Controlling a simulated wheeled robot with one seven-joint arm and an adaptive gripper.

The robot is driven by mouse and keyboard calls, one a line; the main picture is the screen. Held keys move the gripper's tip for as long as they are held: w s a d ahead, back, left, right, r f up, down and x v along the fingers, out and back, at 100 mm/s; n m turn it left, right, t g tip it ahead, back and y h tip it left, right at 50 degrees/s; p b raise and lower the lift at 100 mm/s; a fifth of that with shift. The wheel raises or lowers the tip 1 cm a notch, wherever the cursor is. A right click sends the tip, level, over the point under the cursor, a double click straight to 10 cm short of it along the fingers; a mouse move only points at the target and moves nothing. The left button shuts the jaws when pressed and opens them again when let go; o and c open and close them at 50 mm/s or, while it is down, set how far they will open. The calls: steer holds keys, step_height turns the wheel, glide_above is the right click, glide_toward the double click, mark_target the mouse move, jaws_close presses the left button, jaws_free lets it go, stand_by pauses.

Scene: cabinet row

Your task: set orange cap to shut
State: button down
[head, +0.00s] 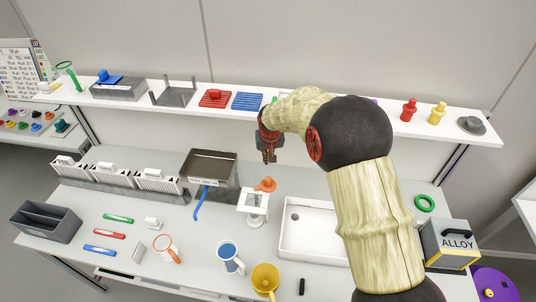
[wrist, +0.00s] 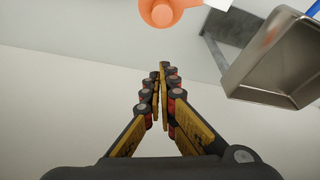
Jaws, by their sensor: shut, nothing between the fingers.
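The orange cap (head: 265,184) is a round piece with a small tab, at the back edge of a white square-topped stand (head: 253,201) on the bench. In the wrist view the orange cap (wrist: 160,11) shows at the top edge, partly cut off, beyond my fingertips. I cannot tell from these views whether it is seated or tilted. My gripper (head: 269,158) is above and behind the cap, apart from it. In the wrist view my gripper (wrist: 160,72) has its fingers together, with nothing between them.
A brown-grey open bin (head: 210,168) stands left of the stand, with a blue handle (head: 201,203) in front. A white tray (head: 310,228) lies to the right. The upper shelf (head: 335,113) runs behind my gripper. Mugs (head: 230,256) stand in front.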

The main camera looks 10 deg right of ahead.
mark_target(268, 182)
steer(key=shift+s+a+f, duration=0.1)
steer(key=shift+s+f, duration=0.35)
steer(key=shift+f, duration=0.25)
steer(key=shift+s+d+f, duration=0.1)
steer(key=shift+s+f, duration=0.3)
steer(key=shift+f, duration=0.3)
steer(key=shift+s+a+f, duration=0.1)
steer(key=shift+s+f, duration=0.35)
steer(key=shift+f, duration=0.25)
